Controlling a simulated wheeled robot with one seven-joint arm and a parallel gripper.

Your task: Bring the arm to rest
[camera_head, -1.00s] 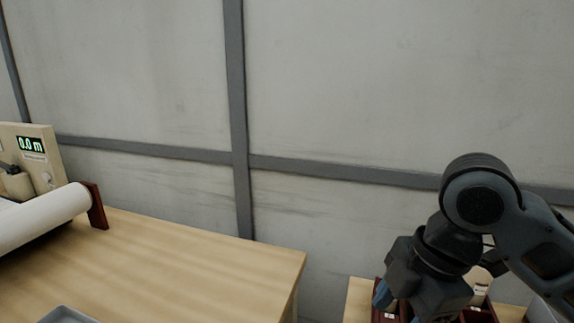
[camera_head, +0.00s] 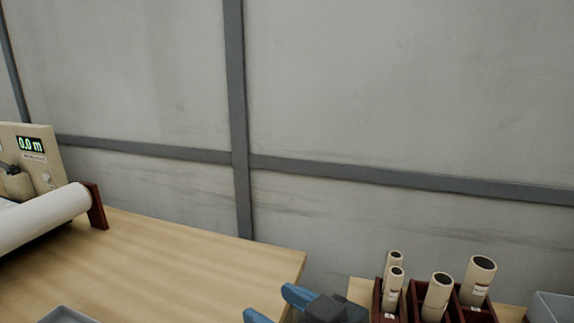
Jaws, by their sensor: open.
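My gripper (camera_head: 268,305) shows at the bottom edge of the head view, right of centre. Its two blue fingers are apart with nothing seen between them. It is in front of the right end of the wooden table and left of the dark red rack. The rest of my arm is out of view below the frame.
A wooden table (camera_head: 190,262) bears a white roll (camera_head: 45,218) and a device reading 0.0 m (camera_head: 31,145). A grey tray (camera_head: 66,314) is at its front. Several cream tubes (camera_head: 437,294) stand in a dark red rack (camera_head: 416,294) at right, beside a grey bin (camera_head: 553,306).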

